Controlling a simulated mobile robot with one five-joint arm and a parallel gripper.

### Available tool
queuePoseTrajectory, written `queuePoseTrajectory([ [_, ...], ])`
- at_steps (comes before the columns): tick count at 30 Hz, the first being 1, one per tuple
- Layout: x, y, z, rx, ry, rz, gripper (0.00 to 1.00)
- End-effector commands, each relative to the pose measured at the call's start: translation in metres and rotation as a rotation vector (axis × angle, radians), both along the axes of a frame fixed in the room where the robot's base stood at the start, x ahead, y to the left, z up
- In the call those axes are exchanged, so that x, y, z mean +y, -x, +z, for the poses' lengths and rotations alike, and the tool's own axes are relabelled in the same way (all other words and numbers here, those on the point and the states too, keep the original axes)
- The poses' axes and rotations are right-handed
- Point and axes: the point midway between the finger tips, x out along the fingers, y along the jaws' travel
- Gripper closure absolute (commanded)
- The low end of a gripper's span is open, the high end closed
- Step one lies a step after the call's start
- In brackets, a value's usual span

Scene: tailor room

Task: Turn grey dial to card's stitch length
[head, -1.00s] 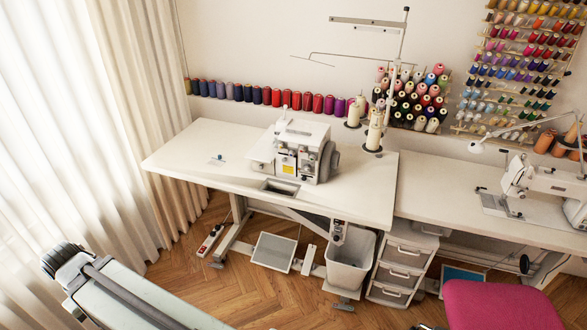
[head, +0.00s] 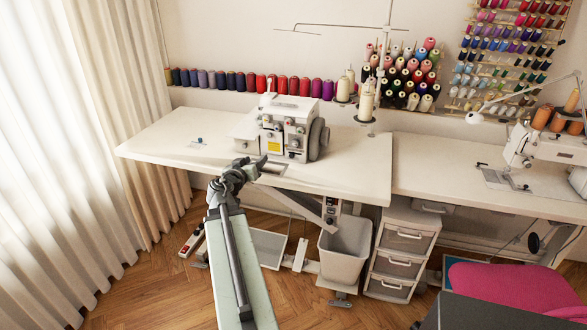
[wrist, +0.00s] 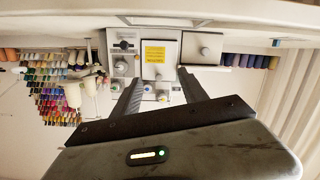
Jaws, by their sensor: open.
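The white overlock machine (head: 286,122) stands on the left table, with a yellow label (head: 274,144) on its front. In the upside-down wrist view the yellow label (wrist: 154,53) has text too small to read. Several knobs surround it, including a pale round knob (wrist: 121,67) and a knob on a separate plate (wrist: 205,51). A large grey wheel (head: 319,139) is on the machine's right side. I cannot tell which is the grey dial, and no setting is legible. My gripper (head: 262,164) is open and empty in front of the machine; its fingers (wrist: 160,83) are apart.
The table (head: 165,125) is clear to the left except for a small blue-topped item (head: 198,141). Thread cones (head: 366,102) stand behind right. A bin (head: 345,252), drawers (head: 403,250) and pink chair (head: 510,288) are below and right.

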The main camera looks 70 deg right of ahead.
Motion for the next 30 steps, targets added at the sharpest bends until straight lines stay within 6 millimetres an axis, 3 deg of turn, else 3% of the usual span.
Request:
queuePoseTrajectory([
  [1,-0.024,0.031,-0.013,-0.009,0.055,-0.017,0.49],
  [3,-0.045,0.061,-0.009,-0.017,0.113,-0.02,0.49],
  [7,-0.063,0.09,-0.004,-0.016,0.163,-0.013,0.49],
  [17,-0.078,0.093,0.001,-0.015,0.172,-0.011,0.49],
  [27,-0.138,0.089,0.0,-0.015,0.171,-0.012,0.49],
  [30,-0.145,0.09,0.0,-0.016,0.171,-0.012,0.49],
])
